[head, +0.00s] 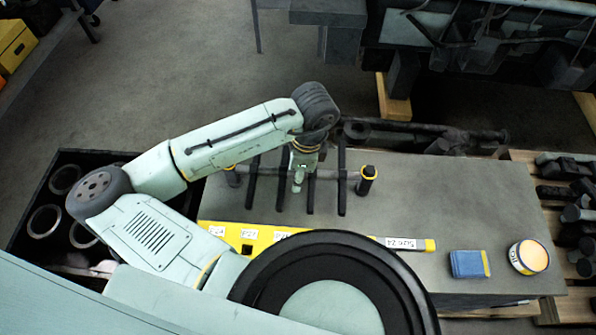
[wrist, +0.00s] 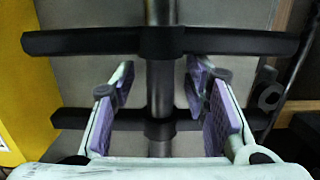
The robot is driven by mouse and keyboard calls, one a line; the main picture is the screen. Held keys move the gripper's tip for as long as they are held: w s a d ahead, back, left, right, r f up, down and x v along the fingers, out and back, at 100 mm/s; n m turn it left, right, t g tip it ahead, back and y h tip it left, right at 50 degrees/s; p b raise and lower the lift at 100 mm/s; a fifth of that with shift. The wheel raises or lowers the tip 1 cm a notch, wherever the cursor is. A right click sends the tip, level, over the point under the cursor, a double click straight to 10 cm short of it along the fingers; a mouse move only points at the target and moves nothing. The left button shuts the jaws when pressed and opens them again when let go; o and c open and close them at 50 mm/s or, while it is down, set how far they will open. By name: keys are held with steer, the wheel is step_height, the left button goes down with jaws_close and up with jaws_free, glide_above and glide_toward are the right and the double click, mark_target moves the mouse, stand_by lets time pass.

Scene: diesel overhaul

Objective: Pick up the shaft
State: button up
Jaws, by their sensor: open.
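The shaft (head: 327,174) is a grey rod lying left to right over the workbench in the head view. Its ends show dark posts with yellow rings, and several long dark bars cross it. In the wrist view the shaft (wrist: 160,90) runs up and down through the middle, with two dark bars crossing it. My gripper (head: 299,181) is over the middle of the shaft. In the wrist view my gripper (wrist: 160,82) is open, with purple-padded fingers on either side of the shaft and a gap on each side. Exact height over it is hard to tell.
The grey workbench (head: 450,205) carries a yellow labelled strip (head: 415,244), a blue block (head: 468,263) and a round tin (head: 528,257) at the right. Dark machinery (head: 480,45) stands behind. A crate of rings (head: 45,220) is at left. The bench's right half is mostly clear.

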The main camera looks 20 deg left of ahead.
jaws_close()
stand_by(0.5)
steer(key=shift+r, duration=0.1)
